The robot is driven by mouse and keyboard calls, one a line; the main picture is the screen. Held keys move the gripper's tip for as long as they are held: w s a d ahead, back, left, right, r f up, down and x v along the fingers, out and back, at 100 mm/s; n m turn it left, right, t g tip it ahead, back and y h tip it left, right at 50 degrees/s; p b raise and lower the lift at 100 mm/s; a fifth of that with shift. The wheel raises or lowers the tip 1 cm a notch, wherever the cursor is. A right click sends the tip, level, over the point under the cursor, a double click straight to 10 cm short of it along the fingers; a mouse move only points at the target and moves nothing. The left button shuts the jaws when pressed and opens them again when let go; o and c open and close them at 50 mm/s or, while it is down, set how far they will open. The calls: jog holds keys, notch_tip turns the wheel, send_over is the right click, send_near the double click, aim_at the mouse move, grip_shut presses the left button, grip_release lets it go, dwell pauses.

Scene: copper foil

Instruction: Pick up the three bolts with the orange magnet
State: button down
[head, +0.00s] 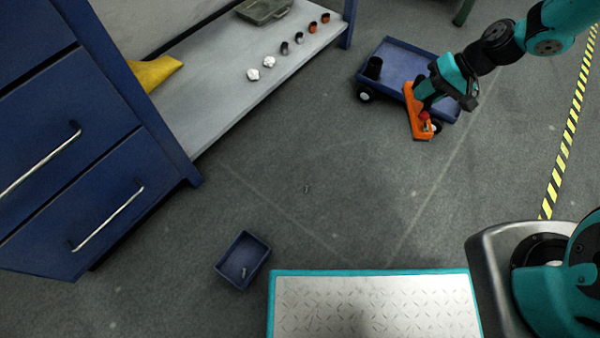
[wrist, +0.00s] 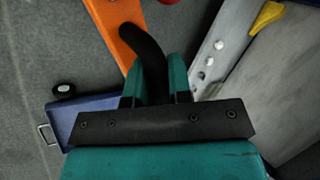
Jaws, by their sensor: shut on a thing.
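My gripper (head: 425,90) is at the upper right in the head view, shut on the orange magnet (head: 413,118). In the wrist view the teal fingers (wrist: 155,78) close around a black curved handle, beside the orange bar (wrist: 118,32). The magnet is above or beside the blue cart; its height is hard to tell. A red part and a small pale part show near its lower end. A small grey piece, likely a bolt (head: 306,188), lies on the open floor. Another, likely a bolt (head: 243,273), lies in the small blue bin (head: 263,247). I cannot make out a third.
A grey shelf (head: 215,95) holds several nuts, a yellow item (head: 155,72) and a grey-green case (head: 264,10). Blue drawers (head: 85,190) stand left. A teal-edged metal platform (head: 370,300) is at front. The middle floor is mostly clear.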

jog(key=shift+s+a+f+m+t+b, duration=0.3)
jog(key=shift+s+a+f+b, duration=0.65)
jog(key=shift+a+f+b, duration=2.9)
jog(key=shift+s+a+f+m+t+b, duration=0.1)
jog(key=shift+s+a+f+m+b, duration=0.7)
jog(key=shift+a+f, duration=5.45)
jog(key=shift+s+a+f+t+b, duration=0.2)
jog(key=shift+s+a+f+b, duration=0.95)
jog(key=shift+a+f+b, duration=3.85)
jog(key=d+f+p, duration=0.1)
jog(key=f+p, duration=0.1)
jog(key=d+f+p, duration=0.1)
jog(key=d+f, duration=0.1)
jog(key=shift+p, duration=0.35)
jog(key=shift+r, duration=0.1)
notch_tip(320, 180, up, 7)
jog(key=p, duration=0.6)
jog(key=shift+r+p, duration=1.85)
jog(key=shift+r, duration=0.15)
